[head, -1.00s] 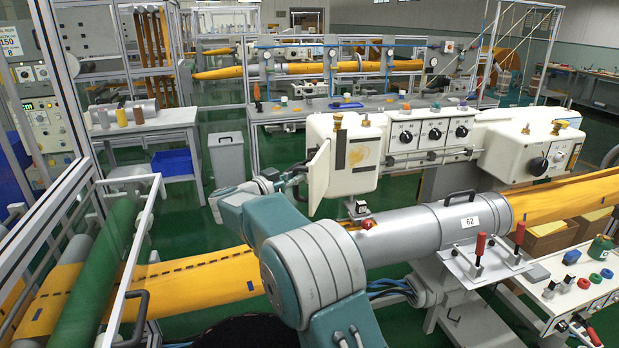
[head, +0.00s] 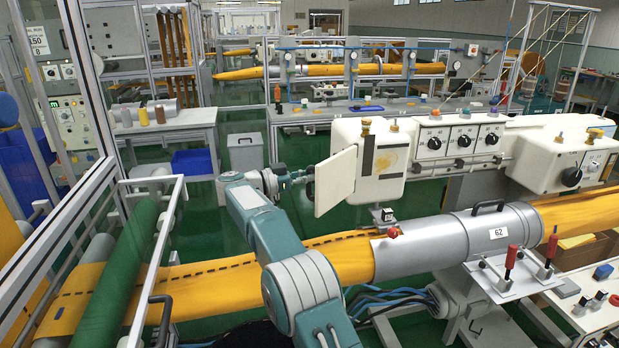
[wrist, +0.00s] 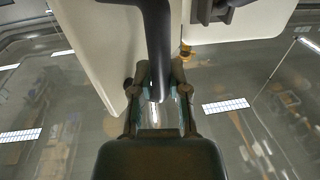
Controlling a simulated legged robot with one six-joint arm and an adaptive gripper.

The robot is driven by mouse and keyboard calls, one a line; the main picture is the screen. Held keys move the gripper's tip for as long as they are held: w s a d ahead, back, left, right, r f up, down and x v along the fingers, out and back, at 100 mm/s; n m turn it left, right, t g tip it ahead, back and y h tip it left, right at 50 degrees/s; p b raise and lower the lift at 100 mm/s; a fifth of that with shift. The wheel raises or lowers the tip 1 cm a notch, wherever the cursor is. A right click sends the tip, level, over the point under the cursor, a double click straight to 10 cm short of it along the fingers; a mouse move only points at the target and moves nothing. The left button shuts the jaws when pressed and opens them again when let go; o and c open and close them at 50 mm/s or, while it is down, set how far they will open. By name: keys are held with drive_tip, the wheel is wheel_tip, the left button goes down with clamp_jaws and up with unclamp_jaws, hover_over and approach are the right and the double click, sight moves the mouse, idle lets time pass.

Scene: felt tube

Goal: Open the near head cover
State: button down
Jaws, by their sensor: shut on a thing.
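The near head cover (head: 336,181) is a white panel hinged at the left side of the near white machine head (head: 385,160). In the head view it stands swung out to the left, angled away from the head. My gripper (head: 302,178) is at the cover's outer left side. In the wrist view the cover (wrist: 100,45) fills the upper left, and my gripper (wrist: 158,78) is shut around a dark bar-shaped handle (wrist: 157,35). The handle is hidden behind my gripper in the head view.
Below the head, a grey cylinder (head: 430,247) marked 62 surrounds the yellow felt tube (head: 220,278). A green roller (head: 118,270) and a white rail frame (head: 160,255) stand at left. A grey bin (head: 245,152) is behind my arm. Green floor shows around the bin.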

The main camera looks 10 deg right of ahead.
drive_tip(key=shift+w+a+r+m+g, duration=0.2)
drive_tip(key=shift+w+r+m+g, duration=0.1)
drive_tip(key=shift+w+g, duration=0.1)
idle(0.5)
drive_tip(key=c, duration=0.6)
unclamp_jaws()
drive_tip(key=shift+f, duration=0.15)
drive_tip(key=shift+f, duration=0.1)
drive_tip(key=shift+s+t, duration=0.15)
drive_tip(key=shift+t, duration=0.15)
